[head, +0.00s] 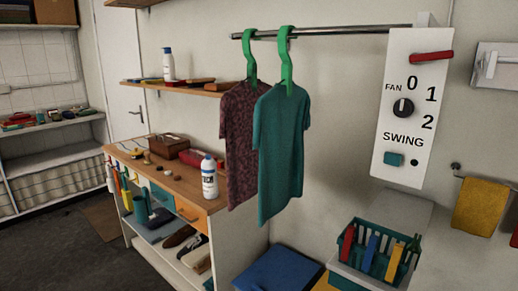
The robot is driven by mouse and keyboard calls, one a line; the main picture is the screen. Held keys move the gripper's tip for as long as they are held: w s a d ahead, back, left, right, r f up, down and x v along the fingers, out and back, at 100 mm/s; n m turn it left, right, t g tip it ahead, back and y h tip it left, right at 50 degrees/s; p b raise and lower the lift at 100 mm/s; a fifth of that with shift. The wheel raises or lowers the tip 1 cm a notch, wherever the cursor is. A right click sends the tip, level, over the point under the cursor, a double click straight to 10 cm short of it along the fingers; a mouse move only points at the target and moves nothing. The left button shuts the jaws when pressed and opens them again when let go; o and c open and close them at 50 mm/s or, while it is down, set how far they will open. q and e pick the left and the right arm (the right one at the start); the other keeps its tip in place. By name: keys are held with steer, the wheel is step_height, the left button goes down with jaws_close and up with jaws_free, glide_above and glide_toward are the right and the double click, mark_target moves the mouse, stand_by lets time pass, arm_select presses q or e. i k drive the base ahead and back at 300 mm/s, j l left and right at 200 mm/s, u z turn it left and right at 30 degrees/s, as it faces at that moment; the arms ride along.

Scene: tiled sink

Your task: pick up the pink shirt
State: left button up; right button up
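Two shirts hang on green hangers from a metal rail (330,32) on the wall. The rear one is a dark pinkish-red patterned shirt (238,140), the only pinkish shirt in view. The front one is a teal shirt (282,155), which partly hides the right side of the pinkish one. The green hanger (250,60) of the pinkish shirt and the green hanger (286,62) of the teal shirt hook over the rail close together. Neither of my grippers is in view.
A wooden-topped cabinet (155,178) with a white bottle (209,178) stands left of the shirts. A wall shelf (190,89) is behind them. A white switch panel (405,110) is at the rail's right end. A teal basket (372,250) and blue box (278,270) sit below.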

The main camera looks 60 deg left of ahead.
mark_target(237, 105)
steer(key=u, duration=1.9)
